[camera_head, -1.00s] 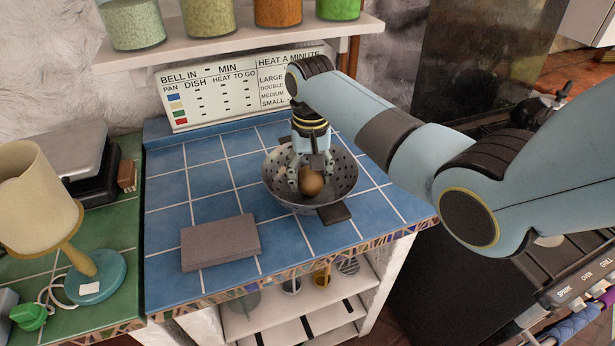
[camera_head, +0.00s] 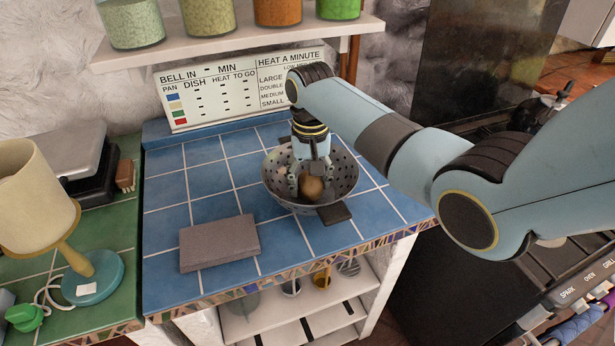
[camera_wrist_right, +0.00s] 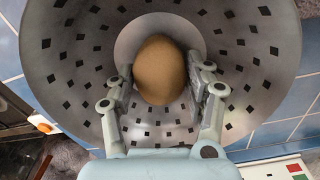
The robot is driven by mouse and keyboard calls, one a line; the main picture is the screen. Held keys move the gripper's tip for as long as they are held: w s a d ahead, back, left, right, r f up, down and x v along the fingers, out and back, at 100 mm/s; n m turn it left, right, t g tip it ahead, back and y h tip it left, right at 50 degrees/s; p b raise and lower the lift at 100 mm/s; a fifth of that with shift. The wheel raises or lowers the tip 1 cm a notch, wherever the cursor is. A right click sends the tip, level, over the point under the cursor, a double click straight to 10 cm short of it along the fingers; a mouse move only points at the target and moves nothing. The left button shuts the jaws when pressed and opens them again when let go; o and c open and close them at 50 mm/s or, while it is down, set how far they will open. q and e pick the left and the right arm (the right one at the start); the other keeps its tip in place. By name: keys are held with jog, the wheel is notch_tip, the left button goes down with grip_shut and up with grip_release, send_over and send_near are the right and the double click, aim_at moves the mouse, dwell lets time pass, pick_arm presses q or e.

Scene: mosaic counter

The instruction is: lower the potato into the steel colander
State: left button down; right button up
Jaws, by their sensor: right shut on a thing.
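The steel colander (camera_head: 345,172) stands on the blue tiled counter, with dark square holes in its wall. My right gripper (camera_head: 310,186) reaches down inside it from above, fingers below the rim. The gripper is shut on the brown potato (camera_head: 313,190), which is inside the bowl. In the right wrist view the potato (camera_wrist_right: 160,70) sits between the two fingertips (camera_wrist_right: 163,78), over the colander's (camera_wrist_right: 75,75) round bottom. I cannot tell whether the potato touches the bottom. My left gripper is not in view.
A grey-brown slab (camera_head: 219,243) lies on the blue counter (camera_head: 180,200) left of the colander. A lamp (camera_head: 70,240) and a scale (camera_head: 75,160) are on the green counter at left. A shelf with jars (camera_head: 230,38) is above; a stove is at right.

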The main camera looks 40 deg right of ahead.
jog(key=o, duration=1.3)
jog(key=shift+r, duration=0.1)
